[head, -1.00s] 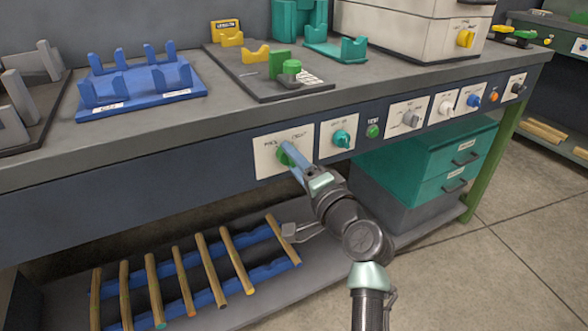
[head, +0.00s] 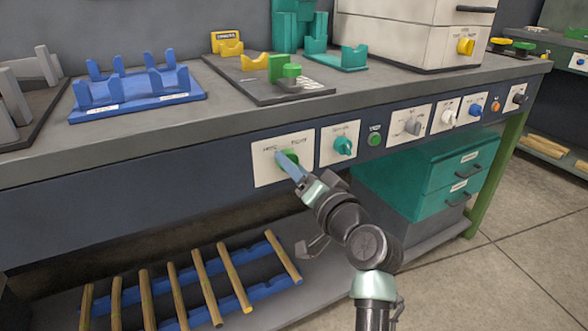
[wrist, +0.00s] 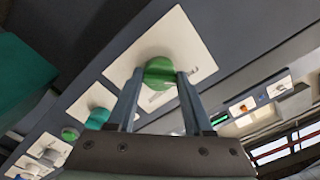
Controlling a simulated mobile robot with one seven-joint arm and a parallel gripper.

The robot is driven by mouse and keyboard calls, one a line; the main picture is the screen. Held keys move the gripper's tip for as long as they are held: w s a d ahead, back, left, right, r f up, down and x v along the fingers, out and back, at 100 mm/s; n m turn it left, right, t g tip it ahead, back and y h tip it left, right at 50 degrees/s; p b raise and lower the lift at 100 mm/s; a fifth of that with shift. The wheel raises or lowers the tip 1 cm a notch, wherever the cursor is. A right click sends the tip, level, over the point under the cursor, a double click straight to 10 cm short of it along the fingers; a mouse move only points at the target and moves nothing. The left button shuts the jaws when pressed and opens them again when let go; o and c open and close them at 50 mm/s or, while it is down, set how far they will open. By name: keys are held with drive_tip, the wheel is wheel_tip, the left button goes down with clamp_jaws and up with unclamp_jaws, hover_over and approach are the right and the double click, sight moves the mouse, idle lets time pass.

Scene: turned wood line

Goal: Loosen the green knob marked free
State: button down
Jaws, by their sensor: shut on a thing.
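The green knob (head: 290,155) sits on a white label plate (head: 263,175) on the dark front panel of the bench. The lettering on the plate is too small to read surely. My gripper (head: 281,156) is at the knob, its blue-grey fingers covering part of it. In the wrist view the green knob (wrist: 160,71) lies between the two fingertips of my gripper (wrist: 159,79), one finger on each side. The gripper is shut on the knob.
To the right on the panel are a teal knob (head: 344,145), a green button (head: 375,140) and a grey knob (head: 412,127). A blue rack (head: 135,105) stands on the bench top. Turned wood rods (head: 207,285) lie on the lower shelf. Teal drawers (head: 420,175) stand under the bench.

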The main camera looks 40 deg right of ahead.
idle(0.3)
drive_tip(key=shift+c, duration=1.5)
unclamp_jaws()
drive_tip(key=shift+s, duration=0.1)
drive_tip(key=p+v, duration=0.3)
drive_tip(key=v, duration=1)
drive_tip(key=shift+d, duration=0.1)
